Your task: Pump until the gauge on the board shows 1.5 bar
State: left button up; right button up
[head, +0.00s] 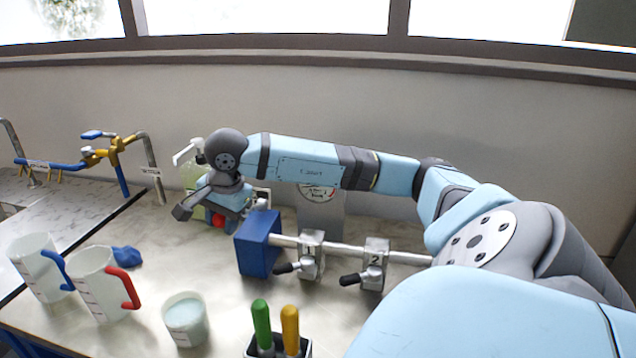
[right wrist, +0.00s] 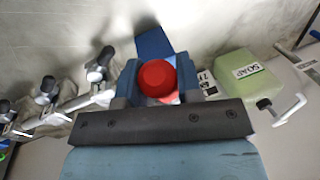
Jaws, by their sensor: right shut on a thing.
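My right gripper (head: 222,212) is over the back of the table, reaching down beside the blue block (head: 257,243). It is shut on a round red knob (right wrist: 158,78), which I take to be the pump's; in the right wrist view the knob sits between the fingers. A bit of the red knob (head: 218,220) shows in the head view. The gauge (head: 318,194) on its grey board (head: 322,220) is partly covered by my right arm. Its needle and reading cannot be made out. My left gripper is not in view.
A pipe runs right from the blue block through valves 1 (head: 311,256) and 2 (head: 375,263), both with black-tipped levers. A green soap bottle (right wrist: 245,75) stands close to the gripper. Two jugs (head: 98,285), a cup (head: 186,320) and a holder with green and yellow handles (head: 276,345) stand in front.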

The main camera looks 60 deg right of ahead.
jog(key=shift+a+f, duration=0.1)
jog(key=shift+f, duration=0.05)
dwell(0.7)
notch_tip(320, 180, down, 10)
jog(key=a+t+h+b, duration=0.15)
jog(key=h+b, duration=0.25)
jog(key=b, duration=0.6)
jog(key=r+y+p, duration=0.1)
jog(key=r+p, duration=0.1)
jog(key=r, duration=0.1)
jog(key=d+r+g+y+p, duration=0.1)
jog(key=r+p, duration=0.1)
jog(key=r, duration=0.1)
jog(key=r+y+p, duration=0.1)
jog(key=r+p, duration=0.1)
jog(key=r, duration=0.2)
jog(key=shift+d+g+y+p, duration=0.25)
jog(key=shift+d+y+p, duration=0.05)
jog(key=shift+y+p, duration=0.1)
jog(key=shift+r, duration=0.15)
jog(key=o, duration=1)
jog(key=shift+d, duration=0.1)
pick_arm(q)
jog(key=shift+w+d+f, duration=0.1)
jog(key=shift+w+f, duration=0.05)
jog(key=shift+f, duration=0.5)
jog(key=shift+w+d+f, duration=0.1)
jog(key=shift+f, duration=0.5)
